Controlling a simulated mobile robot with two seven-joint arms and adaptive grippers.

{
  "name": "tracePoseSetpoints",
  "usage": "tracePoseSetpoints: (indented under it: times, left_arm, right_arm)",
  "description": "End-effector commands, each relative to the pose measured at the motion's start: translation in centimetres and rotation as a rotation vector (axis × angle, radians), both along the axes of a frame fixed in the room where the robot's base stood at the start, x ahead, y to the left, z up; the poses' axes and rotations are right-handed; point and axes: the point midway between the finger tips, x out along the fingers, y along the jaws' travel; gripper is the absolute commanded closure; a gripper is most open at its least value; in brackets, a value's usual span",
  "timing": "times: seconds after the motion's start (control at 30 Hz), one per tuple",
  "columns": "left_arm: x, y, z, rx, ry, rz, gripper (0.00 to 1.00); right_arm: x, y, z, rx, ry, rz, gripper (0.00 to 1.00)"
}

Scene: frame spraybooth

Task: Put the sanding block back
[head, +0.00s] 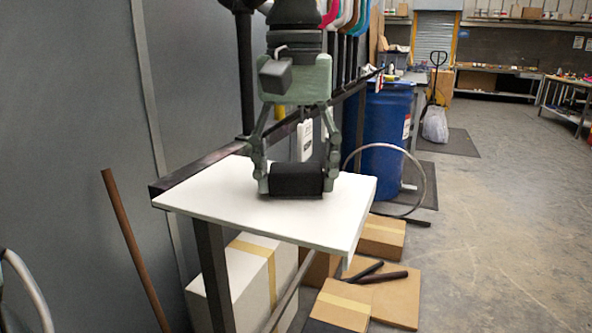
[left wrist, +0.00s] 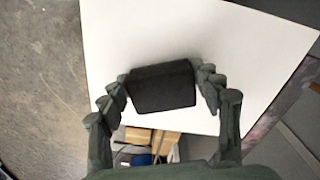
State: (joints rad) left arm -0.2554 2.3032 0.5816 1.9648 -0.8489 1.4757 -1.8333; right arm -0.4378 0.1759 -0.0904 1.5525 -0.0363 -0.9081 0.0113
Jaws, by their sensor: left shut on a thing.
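The sanding block (head: 296,180) is a black block, at the white tabletop in the head view. My left gripper (head: 296,183) comes from above and is shut on it, one finger at each end. In the left wrist view the block (left wrist: 162,87) sits between the two fingertips of the left gripper (left wrist: 162,90), over the white surface. I cannot tell whether the block touches the tabletop or is just above it. My right gripper is in neither view.
The white tabletop (head: 215,205) is otherwise bare. Cardboard boxes (head: 382,235) and dark tubes lie on the floor below it. A blue barrel (head: 385,130) and a thin hoop (head: 425,180) stand behind at the right. A brown rod (head: 135,245) leans at the left.

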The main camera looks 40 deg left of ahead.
Motion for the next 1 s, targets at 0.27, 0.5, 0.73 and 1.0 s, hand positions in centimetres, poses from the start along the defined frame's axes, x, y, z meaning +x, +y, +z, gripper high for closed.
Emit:
tracePoseSetpoints:
  times: [0.27,0.5,0.73,1.0]
  left_arm:
    - [0.0,0.0,0.0,0.000,-0.001,0.000,0.63]
    - [0.0,0.0,-0.1,0.000,-0.001,0.000,0.19]
    - [0.0,0.0,-0.1,0.000,-0.001,0.000,0.15]
    - [0.1,0.0,1.1,0.001,-0.004,0.002,0.15]
  right_arm:
    - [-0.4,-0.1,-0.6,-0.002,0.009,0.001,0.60]
    - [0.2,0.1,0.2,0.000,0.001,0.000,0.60]
    - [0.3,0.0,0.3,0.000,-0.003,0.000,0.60]
    - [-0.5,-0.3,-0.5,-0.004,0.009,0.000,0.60]
